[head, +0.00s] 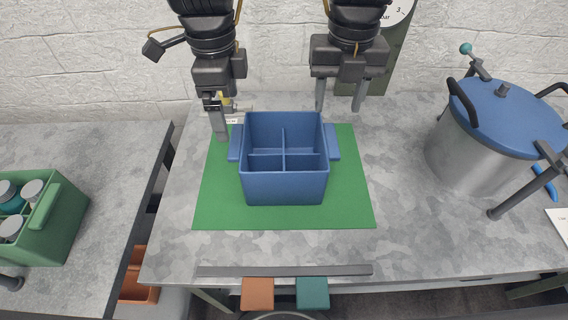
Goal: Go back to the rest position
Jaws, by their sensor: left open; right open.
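My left gripper (221,137) hangs above the table by the back left corner of the blue divided box (284,188). It is turned nearly side-on, so its fingers overlap, and nothing shows between them. My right gripper (339,108) is open and empty, with its two fingers pointing down and apart, behind the back right corner of the box. The box stands upright on a green mat (350,210), with side handles and inner dividers. Its visible compartments look empty.
A steel pot (465,155) with a blue lid and black handles stands on the right. A green crate (62,232) with several bottles is on the left table. A grey bar (285,270) lies along the front edge. An orange bin (138,288) sits low in the gap between tables.

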